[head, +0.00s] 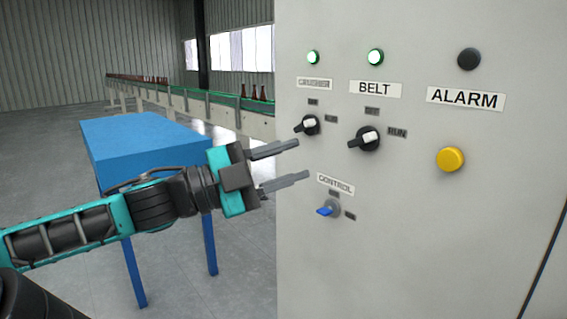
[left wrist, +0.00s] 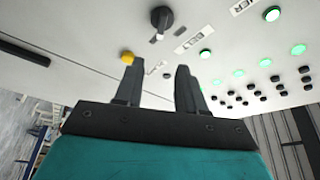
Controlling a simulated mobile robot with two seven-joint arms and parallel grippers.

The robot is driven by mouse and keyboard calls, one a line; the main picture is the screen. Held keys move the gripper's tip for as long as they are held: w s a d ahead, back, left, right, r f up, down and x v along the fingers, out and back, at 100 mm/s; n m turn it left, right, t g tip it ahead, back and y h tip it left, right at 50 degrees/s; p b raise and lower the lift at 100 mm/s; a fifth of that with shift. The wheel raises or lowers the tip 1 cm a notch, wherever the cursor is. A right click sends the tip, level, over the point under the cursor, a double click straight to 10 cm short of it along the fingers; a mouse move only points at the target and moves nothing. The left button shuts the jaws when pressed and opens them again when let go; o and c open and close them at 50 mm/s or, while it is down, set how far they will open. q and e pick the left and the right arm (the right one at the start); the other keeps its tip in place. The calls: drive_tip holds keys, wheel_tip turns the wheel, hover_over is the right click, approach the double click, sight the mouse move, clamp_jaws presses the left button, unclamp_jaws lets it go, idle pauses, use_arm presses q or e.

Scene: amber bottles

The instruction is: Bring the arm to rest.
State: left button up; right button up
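My left gripper (head: 303,159) is in front of the left part of a grey control cabinet (head: 420,250). Its two fingers are spread apart with nothing between them. In the left wrist view the open fingers (left wrist: 159,66) point towards a panel face. The fingertips overlap the cabinet between the crusher switch (head: 310,125) and the blue control key (head: 327,210). I cannot tell how far off the cabinet they are. My left arm reaches in from the left, stretched out. My right gripper does not show.
The cabinet also carries a belt switch (head: 366,138), a yellow button (head: 451,159), a dark alarm lamp (head: 468,59) and two lit green lamps (head: 313,57). A blue table (head: 140,135) stands behind my arm. A conveyor (head: 215,105) with amber bottles runs behind it. Grey floor is clear at left.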

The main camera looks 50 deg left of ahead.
use_arm(q)
drive_tip(key=shift+s, duration=0.1)
idle(0.6)
drive_tip(key=s+a+f+n+y, duration=0.1)
drive_tip(key=a+f+n+y, duration=0.35)
drive_tip(key=f, duration=0.35)
drive_tip(key=a+f+n+y, duration=0.4)
drive_tip(key=a+f, duration=0.2)
drive_tip(key=f, duration=0.3)
wheel_tip(320, 180, down, 12)
drive_tip(key=s+d+f+n+g+y, duration=0.1)
drive_tip(key=s+d+n+g, duration=0.1)
drive_tip(key=n+g, duration=0.15)
drive_tip(key=s+d+f+n+g+h, duration=0.1)
drive_tip(key=d+f+g, duration=0.1)
drive_tip(key=d+f, duration=0.6)
drive_tip(key=s+d+f+n+g+h, duration=0.1)
drive_tip(key=d+f+g+h, duration=0.1)
drive_tip(key=d+f, duration=0.7)
drive_tip(key=d, duration=0.8)
drive_tip(key=shift+s+n, duration=0.35)
drive_tip(key=shift+n, duration=0.05)
